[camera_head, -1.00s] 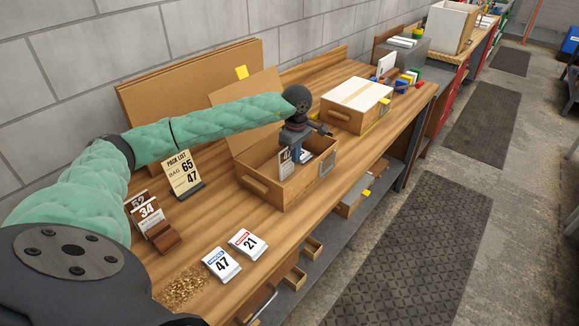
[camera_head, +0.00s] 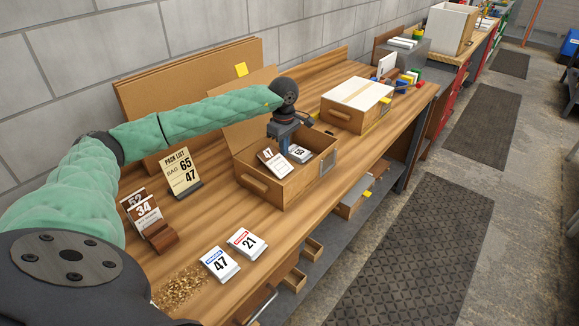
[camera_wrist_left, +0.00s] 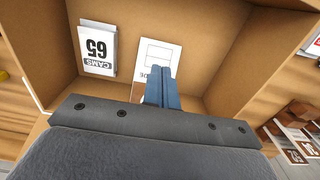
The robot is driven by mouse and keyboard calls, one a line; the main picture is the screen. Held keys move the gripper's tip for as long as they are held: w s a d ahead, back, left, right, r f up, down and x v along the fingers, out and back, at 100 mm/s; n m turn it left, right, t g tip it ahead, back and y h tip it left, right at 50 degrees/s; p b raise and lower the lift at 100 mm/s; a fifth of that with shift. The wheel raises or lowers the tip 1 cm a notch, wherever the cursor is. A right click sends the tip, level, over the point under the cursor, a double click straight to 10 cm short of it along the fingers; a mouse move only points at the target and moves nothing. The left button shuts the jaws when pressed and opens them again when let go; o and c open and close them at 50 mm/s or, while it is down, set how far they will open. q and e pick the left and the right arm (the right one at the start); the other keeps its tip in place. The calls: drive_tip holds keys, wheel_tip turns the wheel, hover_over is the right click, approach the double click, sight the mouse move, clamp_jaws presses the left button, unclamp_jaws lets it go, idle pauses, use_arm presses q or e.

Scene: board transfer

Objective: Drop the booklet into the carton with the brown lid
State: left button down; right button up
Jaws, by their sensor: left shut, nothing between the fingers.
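The carton with the brown lid (camera_head: 272,196) stands open on the bench, its lid (camera_head: 232,112) raised at the back. The white booklet (camera_head: 275,164) is inside the carton, towards its left side; it also shows in the wrist view (camera_wrist_left: 160,52). I cannot tell whether it lies flat or leans. A white pack marked 65 (camera_wrist_left: 97,48) lies beside it in the carton, and also shows in the head view (camera_head: 301,153). My left gripper (camera_head: 285,152) points down into the carton with its blue fingers shut and empty, close by the booklet. My right gripper is out of view.
A pack list card (camera_head: 182,172), number cards in a wooden holder (camera_head: 146,215) and packs marked 47 (camera_head: 220,264) and 21 (camera_head: 246,243) are at the left and front.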

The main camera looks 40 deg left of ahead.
use_arm(q)
drive_tip(key=shift+w+a+b, duration=0.2)
drive_tip(key=shift+a+b, duration=0.6)
drive_tip(key=shift+a, duration=1.25)
wheel_tip(320, 180, up, 8)
drive_tip(key=p, duration=0.2)
